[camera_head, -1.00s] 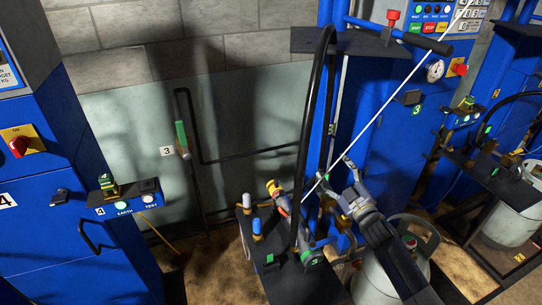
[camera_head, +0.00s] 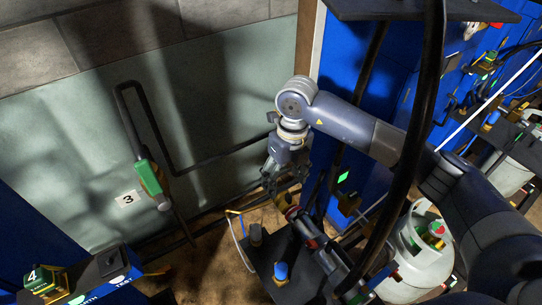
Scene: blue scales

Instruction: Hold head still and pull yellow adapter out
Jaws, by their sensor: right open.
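The filling head (camera_head: 325,247) lies tilted at the lower middle, with a red band near its upper end. The small yellow adapter (camera_head: 283,201) shows at that upper end, partly dark and hard to make out. My right gripper (camera_head: 270,184) points downward just above and left of the adapter, with its fingers apart. I see nothing between the fingers, and I cannot tell whether a fingertip touches the adapter. My left gripper is not in view.
A black hose (camera_head: 426,110) curves down the right side to the head. A dark shelf (camera_head: 262,268) carries blue and grey-topped fittings. A grey gas cylinder (camera_head: 405,284) stands at right. A green-handled hose piece (camera_head: 149,178) hangs on the wall at left.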

